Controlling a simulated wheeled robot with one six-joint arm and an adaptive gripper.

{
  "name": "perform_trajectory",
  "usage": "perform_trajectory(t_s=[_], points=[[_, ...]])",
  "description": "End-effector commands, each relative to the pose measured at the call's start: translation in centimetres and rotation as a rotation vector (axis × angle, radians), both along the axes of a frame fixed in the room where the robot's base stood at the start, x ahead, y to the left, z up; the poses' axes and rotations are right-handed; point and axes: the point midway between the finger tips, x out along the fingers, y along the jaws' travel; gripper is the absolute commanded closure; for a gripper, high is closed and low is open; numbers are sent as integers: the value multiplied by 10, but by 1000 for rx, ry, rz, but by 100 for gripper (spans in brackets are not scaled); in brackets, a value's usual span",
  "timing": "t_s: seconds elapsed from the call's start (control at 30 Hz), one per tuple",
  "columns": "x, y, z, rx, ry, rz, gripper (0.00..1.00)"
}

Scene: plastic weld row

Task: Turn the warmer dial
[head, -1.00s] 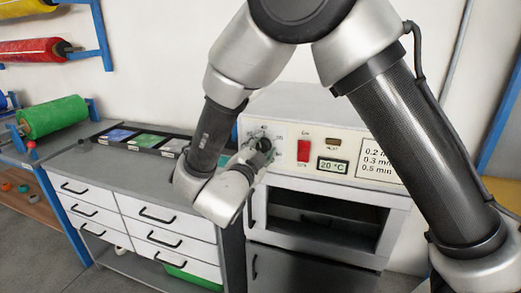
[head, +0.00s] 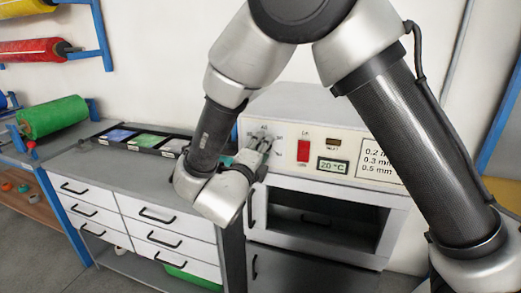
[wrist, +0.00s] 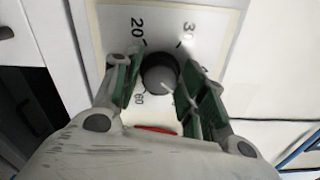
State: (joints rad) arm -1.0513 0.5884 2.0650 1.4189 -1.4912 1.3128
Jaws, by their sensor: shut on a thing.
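The warmer dial is a dark round knob (wrist: 158,74) on a white plate marked 20, 30 and 60, with other marks partly hidden. A pale line on the knob slants toward the lower right in the wrist view. My gripper (wrist: 160,84) has its green-padded fingers on either side of the knob and is shut on it. In the head view, my gripper (head: 262,150) is at the left of the warmer's front panel and mostly covers the knob. The warmer (head: 310,107) is a white box with a display (head: 332,166) reading 20 °C.
A red switch (head: 304,151) is just right of the dial and also shows below it in the wrist view (wrist: 155,129). A dark opening (head: 325,220) lies beneath the panel. A grey bench (head: 105,172) with white drawers stands left; a tray (head: 145,151) sits on it.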

Motion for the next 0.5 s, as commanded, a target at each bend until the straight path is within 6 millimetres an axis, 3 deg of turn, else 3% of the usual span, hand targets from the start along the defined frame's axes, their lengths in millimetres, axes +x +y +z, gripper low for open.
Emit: perform_trajectory(t_s=[0.5], points=[[-1, 0, -2, 295, -102, -1, 82]])
